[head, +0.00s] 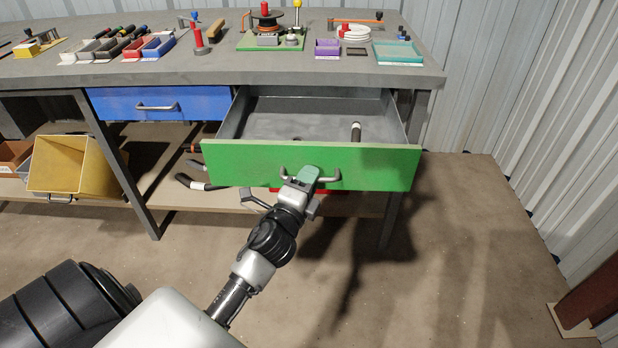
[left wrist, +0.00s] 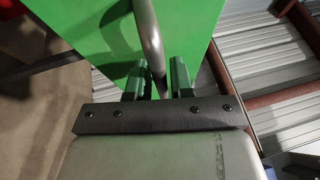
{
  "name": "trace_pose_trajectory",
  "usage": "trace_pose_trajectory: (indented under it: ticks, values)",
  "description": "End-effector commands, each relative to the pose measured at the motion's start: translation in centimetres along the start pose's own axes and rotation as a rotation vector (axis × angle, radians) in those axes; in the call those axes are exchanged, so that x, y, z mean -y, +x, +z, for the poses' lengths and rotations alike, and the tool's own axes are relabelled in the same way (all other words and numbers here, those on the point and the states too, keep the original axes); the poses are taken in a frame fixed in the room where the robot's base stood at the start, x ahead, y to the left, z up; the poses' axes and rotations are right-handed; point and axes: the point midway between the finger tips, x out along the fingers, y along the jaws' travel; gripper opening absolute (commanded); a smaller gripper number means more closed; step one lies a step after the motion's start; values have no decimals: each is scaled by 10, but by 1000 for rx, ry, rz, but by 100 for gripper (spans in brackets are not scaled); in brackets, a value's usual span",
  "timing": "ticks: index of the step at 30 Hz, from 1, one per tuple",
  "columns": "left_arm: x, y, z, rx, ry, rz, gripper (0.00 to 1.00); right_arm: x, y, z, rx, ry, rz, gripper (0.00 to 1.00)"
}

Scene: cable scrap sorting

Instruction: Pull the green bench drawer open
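The green bench drawer (head: 375,168) is pulled well out from under the bench top, with its grey inside showing. My left gripper (head: 309,174) is at the middle of the drawer's metal bar handle (head: 330,178). In the left wrist view the handle (left wrist: 150,40) runs between the two green fingers (left wrist: 157,78), which stand on either side of it; they look closed around the bar. The green front (left wrist: 100,30) fills the upper part there. My right gripper is not in view.
A shut blue drawer (head: 190,103) sits left of the green one. The bench top (head: 215,68) carries small trays, tools and a cable spool. A yellow bin (head: 75,165) stands on the lower shelf. A corrugated wall (head: 500,80) rises at the right; the floor (head: 470,250) in front is clear.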

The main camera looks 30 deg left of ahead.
Motion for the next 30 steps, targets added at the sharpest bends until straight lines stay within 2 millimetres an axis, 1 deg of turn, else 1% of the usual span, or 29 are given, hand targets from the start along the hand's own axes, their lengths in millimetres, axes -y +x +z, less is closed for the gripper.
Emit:
trace_pose_trajectory:
  ticks: [7, 10, 14, 16, 19, 21, 24, 27, 30]
  values:
    - [0, -1, 0, 0, 0, 0, 22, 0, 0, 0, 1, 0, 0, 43]
    - [-1, -8, 0, 0, -1, 2, 22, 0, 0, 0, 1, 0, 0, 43]
    - [-1, -29, 0, 0, -1, 3, 22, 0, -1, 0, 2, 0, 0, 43]
    - [-2, -44, 0, 1, -3, 5, 22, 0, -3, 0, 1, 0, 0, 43]
    - [-2, -64, 0, 2, -2, 5, 22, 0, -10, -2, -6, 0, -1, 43]
    - [-2, -77, 0, 1, -2, 3, 22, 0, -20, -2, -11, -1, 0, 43]
    - [-2, -92, 0, 1, -3, 3, 22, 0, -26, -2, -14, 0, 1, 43]
    - [-1, -102, 0, 1, -1, 2, 22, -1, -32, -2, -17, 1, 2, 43]
    - [-1, -107, 0, 1, 0, 1, 22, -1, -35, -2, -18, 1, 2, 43]
